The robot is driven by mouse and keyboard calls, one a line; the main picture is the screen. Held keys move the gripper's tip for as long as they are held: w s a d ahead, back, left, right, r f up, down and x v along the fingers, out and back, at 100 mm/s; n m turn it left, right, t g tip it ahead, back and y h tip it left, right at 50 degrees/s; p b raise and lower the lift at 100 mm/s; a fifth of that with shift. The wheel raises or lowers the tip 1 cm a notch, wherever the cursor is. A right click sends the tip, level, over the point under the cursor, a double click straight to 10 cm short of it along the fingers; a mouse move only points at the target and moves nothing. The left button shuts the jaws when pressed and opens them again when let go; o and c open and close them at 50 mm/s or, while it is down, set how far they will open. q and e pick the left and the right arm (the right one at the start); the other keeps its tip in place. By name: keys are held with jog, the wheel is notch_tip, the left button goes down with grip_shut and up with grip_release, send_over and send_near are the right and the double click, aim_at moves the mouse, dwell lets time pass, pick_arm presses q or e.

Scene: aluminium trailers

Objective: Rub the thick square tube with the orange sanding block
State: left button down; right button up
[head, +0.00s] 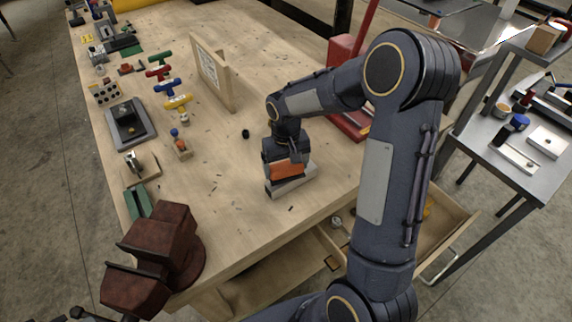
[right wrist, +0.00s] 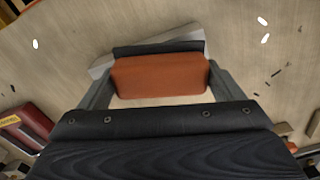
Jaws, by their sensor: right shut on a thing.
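My right gripper (head: 287,163) points down over the workbench, shut on the orange sanding block (head: 287,171). In the right wrist view the orange block (right wrist: 160,76) sits between the two fingers, with a dark strip along its far side. The thick square tube (head: 293,186), pale grey metal, lies on the bench directly under the block. It also shows in the right wrist view (right wrist: 186,34), slightly skewed to the block and largely hidden by it. The block looks to be on or just above the tube; I cannot tell whether they touch. My left gripper is not in view.
A rust-red vise (head: 160,255) stands at the bench's near left corner. A wooden board (head: 212,75) stands upright behind my gripper. Coloured T-handled tools (head: 168,87) and small parts line the left edge. An open drawer (head: 440,225) is at right. Bench around the tube is mostly clear.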

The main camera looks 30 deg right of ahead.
jog(key=shift+f+b, duration=0.7)
jog(key=shift+f, duration=0.25)
jog(key=shift+d, duration=0.1)
jog(key=shift+w+d+r, duration=0.15)
jog(key=shift+d, duration=1.45)
jog(key=shift+w+d, duration=0.1)
jog(key=shift+d, duration=1.85)
jog(key=shift+a, duration=0.1)
jog(key=shift+a+f, duration=0.2)
jog(key=shift+a, duration=1.2)
jog(key=shift+s+a+r+b, duration=0.1)
jog(key=shift+s+a+b, duration=0.1)
jog(key=shift+a, duration=0.9)
jog(key=shift+s+a+b, duration=0.1)
jog(key=shift+a+b, duration=0.1)
jog(key=shift+a, duration=0.85)
